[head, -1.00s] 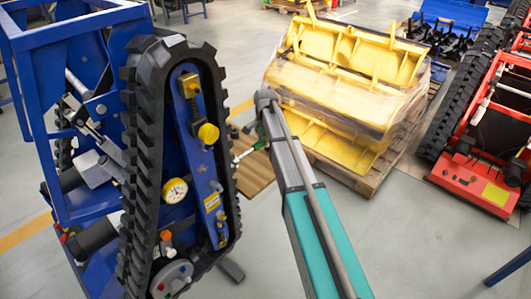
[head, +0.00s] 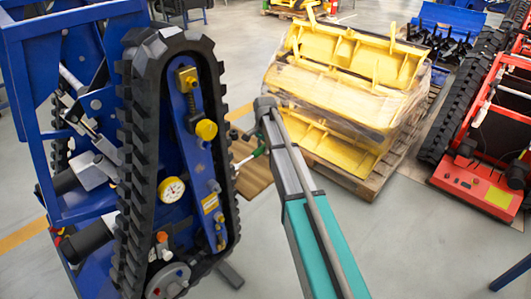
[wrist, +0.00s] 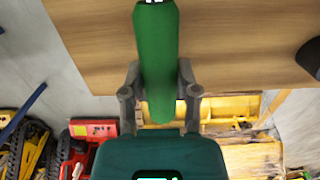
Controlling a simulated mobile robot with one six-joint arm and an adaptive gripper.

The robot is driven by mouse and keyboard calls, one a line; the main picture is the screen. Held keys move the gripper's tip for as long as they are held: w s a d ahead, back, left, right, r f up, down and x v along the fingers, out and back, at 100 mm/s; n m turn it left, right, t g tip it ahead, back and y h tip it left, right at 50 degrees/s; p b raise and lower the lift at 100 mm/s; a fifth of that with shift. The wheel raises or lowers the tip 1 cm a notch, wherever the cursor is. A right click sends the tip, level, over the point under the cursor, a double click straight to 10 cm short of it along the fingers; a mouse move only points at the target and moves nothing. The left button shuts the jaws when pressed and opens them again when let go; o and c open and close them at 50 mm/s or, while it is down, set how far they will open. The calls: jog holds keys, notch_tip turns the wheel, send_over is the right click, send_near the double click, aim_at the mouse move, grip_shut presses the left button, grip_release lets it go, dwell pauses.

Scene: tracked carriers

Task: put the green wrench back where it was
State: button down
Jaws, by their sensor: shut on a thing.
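The green wrench (head: 258,152) shows small beside the arm's end in the head view, its pale tip pointing toward the black track. In the wrist view its green handle (wrist: 157,45) lies between the fingers of my gripper (wrist: 159,90), which is shut on it. The pale metal end reaches the top edge of the wrist view, so most of it is out of sight. The handle appears in front of a wooden board (wrist: 230,50); I cannot tell whether they touch. In the head view my arm hides most of the gripper.
A blue tracked carrier with a black track (head: 134,190), yellow knob and gauge (head: 172,189) stands close on the left. The wooden board also shows low behind it (head: 255,178). Yellow buckets (head: 345,60) are stacked on a pallet. A red machine (head: 475,185) stands right.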

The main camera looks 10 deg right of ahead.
jog(key=shift+f, duration=0.25)
jog(key=shift+c, duration=1.8)
grip_release()
jog(key=shift+r, duration=0.15)
notch_tip(320, 180, up, 12)
jog(key=p, duration=1.2)
jog(key=shift+w+d, duration=0.2)
jog(key=shift+d, duration=0.05)
jog(key=s+n, duration=1)
jog(key=s, duration=1.9)
jog(key=shift+s+d+f+n, duration=0.2)
jog(key=shift+s+d+n, duration=0.05)
jog(key=shift+s+n, duration=0.15)
jog(key=shift+w, duration=0.1)
